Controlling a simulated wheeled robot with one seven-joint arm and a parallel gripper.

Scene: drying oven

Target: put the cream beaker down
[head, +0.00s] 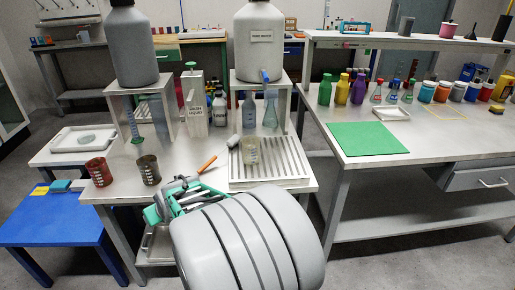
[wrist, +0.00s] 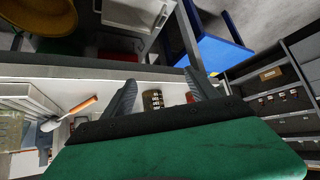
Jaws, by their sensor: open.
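The cream beaker (head: 251,150) appears to be the pale, see-through one standing upright on the ribbed white draining tray (head: 297,172) at the right of the bench. My gripper (head: 172,197) is open at the bench's front edge, left of that tray and apart from the beaker. In the wrist view my two fingers (wrist: 160,82) are spread with nothing held. A dark brown beaker (head: 148,169) stands on the bench beyond my gripper, and it shows between the fingers in the wrist view (wrist: 153,100). My wrist hides part of the bench front.
A red beaker (head: 99,171) stands left of the brown one. An orange-handled tool (head: 208,163) lies between the brown beaker and the tray. Large bottles on stands (head: 133,48) rise behind. A blue table (head: 50,222) is at the left, a green mat (head: 367,139) on the right bench.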

